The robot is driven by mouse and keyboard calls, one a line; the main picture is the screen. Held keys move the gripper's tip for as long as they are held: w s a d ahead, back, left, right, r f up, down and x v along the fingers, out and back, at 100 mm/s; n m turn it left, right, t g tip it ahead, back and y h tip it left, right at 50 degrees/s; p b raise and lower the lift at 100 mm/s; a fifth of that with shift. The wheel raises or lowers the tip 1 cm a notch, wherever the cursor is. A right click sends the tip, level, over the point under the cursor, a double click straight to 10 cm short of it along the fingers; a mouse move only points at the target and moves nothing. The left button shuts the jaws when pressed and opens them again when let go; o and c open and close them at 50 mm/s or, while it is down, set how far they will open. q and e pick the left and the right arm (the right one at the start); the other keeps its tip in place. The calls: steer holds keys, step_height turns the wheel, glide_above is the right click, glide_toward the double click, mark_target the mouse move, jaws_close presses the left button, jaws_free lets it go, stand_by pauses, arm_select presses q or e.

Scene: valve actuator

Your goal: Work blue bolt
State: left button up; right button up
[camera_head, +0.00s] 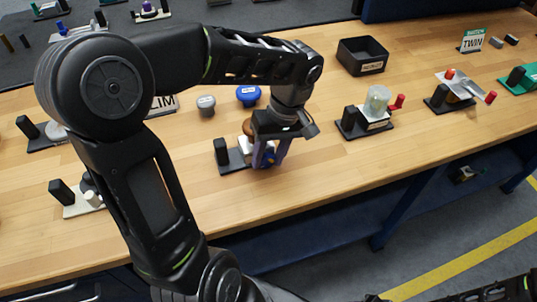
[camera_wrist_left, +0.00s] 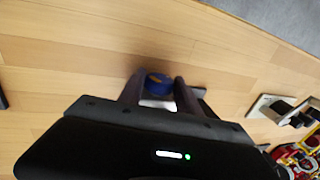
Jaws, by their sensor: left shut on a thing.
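The blue bolt (camera_head: 269,158) is on a small fixture with a black base (camera_head: 232,165) near the middle of the wooden table. My left gripper (camera_head: 270,162) points down over the fixture, its two fingers either side of the bolt and shut on it. In the left wrist view the bolt's round blue top (camera_wrist_left: 158,82) shows between the two dark fingers (camera_wrist_left: 157,92), with a white part just below it. A brown round part (camera_head: 248,127) of the fixture shows behind the gripper. The gripper hides much of the fixture.
A blue knob (camera_head: 248,95) and a grey knob (camera_head: 206,104) stand behind the gripper. A black bin (camera_head: 362,56) is at the back. The table front (camera_head: 330,175) is clear.

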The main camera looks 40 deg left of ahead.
arm_select(q)
jaws_close()
steer(key=shift+t, duration=0.3)
steer(key=t+b, duration=0.1)
steer(key=t+h+b, duration=0.1)
steer(key=h+b, duration=0.1)
steer(key=shift+s+a+f+t+b, duration=0.15)
steer(key=shift+s+a+t+b, duration=0.1)
steer(key=shift+t+b, duration=0.15)
steer(key=shift+s+a+t+h+b, duration=0.1)
steer(key=shift+s+t+h+b, duration=0.1)
steer(key=shift+t+h+b, duration=1)
steer(key=o, duration=0.8)
jaws_free()
steer(key=shift+v, duration=4)
